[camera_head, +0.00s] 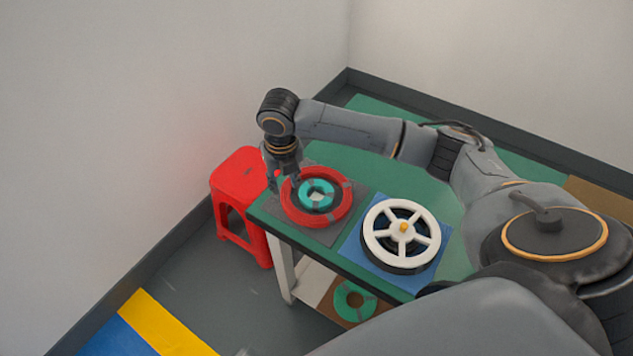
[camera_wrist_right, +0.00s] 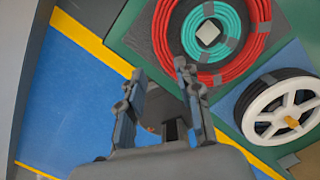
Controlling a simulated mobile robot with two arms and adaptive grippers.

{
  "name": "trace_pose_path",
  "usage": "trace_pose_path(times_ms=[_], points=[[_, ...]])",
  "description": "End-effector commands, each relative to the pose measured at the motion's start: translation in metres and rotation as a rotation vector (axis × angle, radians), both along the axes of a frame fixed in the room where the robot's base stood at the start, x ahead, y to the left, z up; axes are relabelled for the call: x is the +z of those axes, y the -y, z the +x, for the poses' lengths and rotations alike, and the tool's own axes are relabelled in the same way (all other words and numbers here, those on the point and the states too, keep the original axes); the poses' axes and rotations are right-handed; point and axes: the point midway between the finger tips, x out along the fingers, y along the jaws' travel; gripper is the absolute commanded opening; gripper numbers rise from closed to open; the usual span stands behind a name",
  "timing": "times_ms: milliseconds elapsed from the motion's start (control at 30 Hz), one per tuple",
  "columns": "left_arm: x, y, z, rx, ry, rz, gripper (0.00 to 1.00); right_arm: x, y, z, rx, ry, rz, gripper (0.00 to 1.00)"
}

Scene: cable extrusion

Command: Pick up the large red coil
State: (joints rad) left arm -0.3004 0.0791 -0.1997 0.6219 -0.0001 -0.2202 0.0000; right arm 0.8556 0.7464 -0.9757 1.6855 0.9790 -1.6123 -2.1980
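The large red coil (camera_head: 334,212) lies flat on a grey mat on the green table, with a smaller teal coil (camera_head: 317,187) inside its ring. Both also show at the top of the right wrist view, the red coil (camera_wrist_right: 246,57) cut off by the frame edge. My right gripper (camera_head: 282,184) points down beside the red coil's left edge in the head view. In the wrist view its two fingers (camera_wrist_right: 158,72) are apart with nothing between them. Whether a fingertip touches the coil I cannot tell. My left gripper is out of view.
A white spoked reel (camera_head: 403,226) with black cable sits on a blue mat (camera_head: 434,244) right of the coil. A red stool (camera_head: 239,177) stands against the table's left end. Another green coil (camera_head: 354,300) lies on the lower shelf. Green tabletop (camera_head: 380,165) behind is clear.

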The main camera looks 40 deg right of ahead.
Motion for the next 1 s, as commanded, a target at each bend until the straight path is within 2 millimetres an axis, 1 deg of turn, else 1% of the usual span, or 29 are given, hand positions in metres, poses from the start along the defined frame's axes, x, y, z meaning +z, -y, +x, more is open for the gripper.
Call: trace_pose_path(times_ms=[33, 100, 200, 367, 533, 600, 700, 967, 1000], points=[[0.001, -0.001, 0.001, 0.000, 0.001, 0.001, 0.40, -0.010, 0.000, 0.000, 0.000, -0.003, 0.000, 0.34], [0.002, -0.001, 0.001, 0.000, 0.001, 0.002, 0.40, -0.021, 0.000, 0.002, 0.000, -0.003, 0.001, 0.34], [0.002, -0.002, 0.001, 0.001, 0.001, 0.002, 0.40, -0.031, 0.001, 0.004, -0.001, 0.000, 0.000, 0.34], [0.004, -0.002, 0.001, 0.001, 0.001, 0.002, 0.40, -0.041, 0.001, 0.004, -0.002, -0.001, 0.000, 0.34], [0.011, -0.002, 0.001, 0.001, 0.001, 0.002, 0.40, -0.065, 0.004, 0.005, -0.003, -0.002, 0.001, 0.34], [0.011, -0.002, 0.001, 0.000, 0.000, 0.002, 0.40, -0.075, 0.004, 0.007, -0.002, 0.000, 0.000, 0.34], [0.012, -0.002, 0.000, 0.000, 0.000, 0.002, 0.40, -0.085, 0.004, 0.008, -0.001, 0.001, 0.001, 0.34], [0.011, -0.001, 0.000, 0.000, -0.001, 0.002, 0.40, -0.087, 0.005, 0.009, 0.000, 0.003, 0.000, 0.34], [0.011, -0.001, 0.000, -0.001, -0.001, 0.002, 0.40, -0.087, 0.005, 0.009, 0.000, 0.003, 0.000, 0.28]])
